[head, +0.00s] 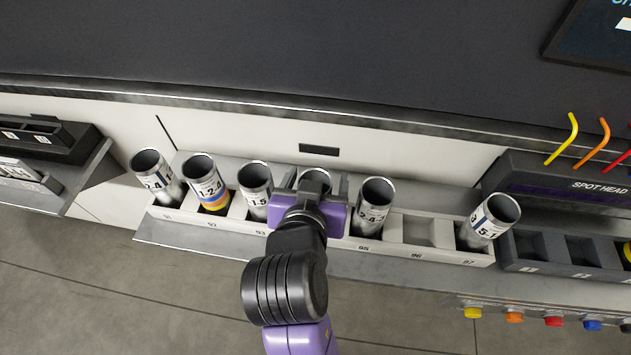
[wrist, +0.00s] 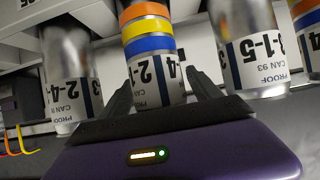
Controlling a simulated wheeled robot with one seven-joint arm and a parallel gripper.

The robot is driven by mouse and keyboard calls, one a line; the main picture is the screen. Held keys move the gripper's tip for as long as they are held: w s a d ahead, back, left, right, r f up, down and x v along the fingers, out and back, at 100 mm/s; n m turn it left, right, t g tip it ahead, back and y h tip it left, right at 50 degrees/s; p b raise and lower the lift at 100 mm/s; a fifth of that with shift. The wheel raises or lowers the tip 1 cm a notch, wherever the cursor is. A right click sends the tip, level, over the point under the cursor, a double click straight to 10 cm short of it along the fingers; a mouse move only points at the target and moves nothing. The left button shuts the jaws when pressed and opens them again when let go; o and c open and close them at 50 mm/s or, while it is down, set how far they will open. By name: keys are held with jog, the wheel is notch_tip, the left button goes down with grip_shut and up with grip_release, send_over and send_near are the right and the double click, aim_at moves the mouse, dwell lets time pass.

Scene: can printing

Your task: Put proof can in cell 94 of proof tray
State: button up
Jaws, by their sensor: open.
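The proof can (head: 314,176) stands in cell 94 of the pale grey proof tray (head: 420,231), mostly hidden behind my gripper in the head view. In the wrist view this can (wrist: 150,45) shows orange, yellow and blue bands and a white label. My gripper (head: 318,192) is at cell 94. In the wrist view its two dark fingers are apart, one on each side of the can, and my gripper (wrist: 162,88) is open. Whether a finger touches the can, I cannot tell. The can's lower end in the cell is hidden in the head view.
Can 93 (head: 256,188) and the can in cell 95 (head: 373,205) stand close on either side. More cans stand in cells 91, 92 and 97; cell 96 (head: 417,230) is empty. The spot head unit (head: 570,185) is at the right, a dark rack (head: 40,140) at the left.

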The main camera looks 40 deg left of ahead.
jog(key=v, duration=1.2)
jog(key=shift+r, duration=0.1)
jog(key=d+f+m+t+h, duration=0.1)
jog(key=d+f, duration=0.5)
jog(key=d, duration=0.4)
jog(key=d+f, duration=0.6)
jog(key=d, duration=0.3)
jog(key=s+d+r+m+t+h, duration=0.1)
jog(key=s+d+r+m+h, duration=0.1)
jog(key=s+d, duration=0.5)
jog(key=s+d+r+m+t+h, duration=0.2)
jog(key=s+d, duration=0.5)
jog(key=d, duration=0.4)
jog(key=shift+m+h, duration=0.7)
